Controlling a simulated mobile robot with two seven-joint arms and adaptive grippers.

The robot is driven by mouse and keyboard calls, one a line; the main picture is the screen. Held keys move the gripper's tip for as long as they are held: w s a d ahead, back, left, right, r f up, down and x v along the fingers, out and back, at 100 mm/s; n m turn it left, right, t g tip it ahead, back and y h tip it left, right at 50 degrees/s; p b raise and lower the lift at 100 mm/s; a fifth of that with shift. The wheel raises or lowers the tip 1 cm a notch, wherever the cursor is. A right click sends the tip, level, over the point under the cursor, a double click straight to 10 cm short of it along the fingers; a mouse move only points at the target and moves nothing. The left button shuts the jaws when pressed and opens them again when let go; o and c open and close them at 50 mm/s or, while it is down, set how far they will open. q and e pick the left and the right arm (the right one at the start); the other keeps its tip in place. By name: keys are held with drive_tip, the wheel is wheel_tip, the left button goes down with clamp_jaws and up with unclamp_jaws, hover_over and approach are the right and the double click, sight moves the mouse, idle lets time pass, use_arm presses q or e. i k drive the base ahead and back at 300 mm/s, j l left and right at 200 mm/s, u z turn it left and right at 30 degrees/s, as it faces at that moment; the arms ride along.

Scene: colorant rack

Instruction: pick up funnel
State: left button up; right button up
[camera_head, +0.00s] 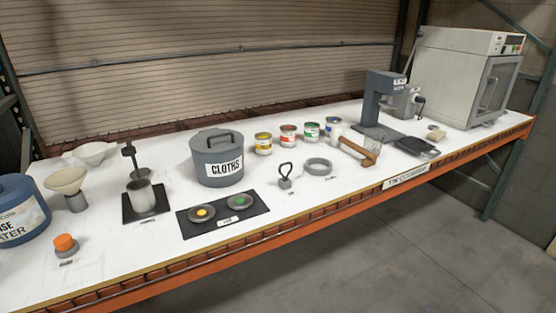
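A cream funnel (66,181) with a wide cone stands on the left part of the white bench top. A grey cylindrical piece (76,202) shows below its cone; I cannot tell whether this is its spout or a holder. The funnel is upright and just right of the blue water container. Nothing touches it from above. Neither of my grippers is in this view.
The blue container (20,212) stands close on the funnel's left. A white bowl (92,152) is behind it, an orange-capped item (65,244) in front. A stand with a metal cup (147,197) and a grey cloths bin (217,160) are right.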

sight(68, 181)
drive_tip(key=u, duration=1.45)
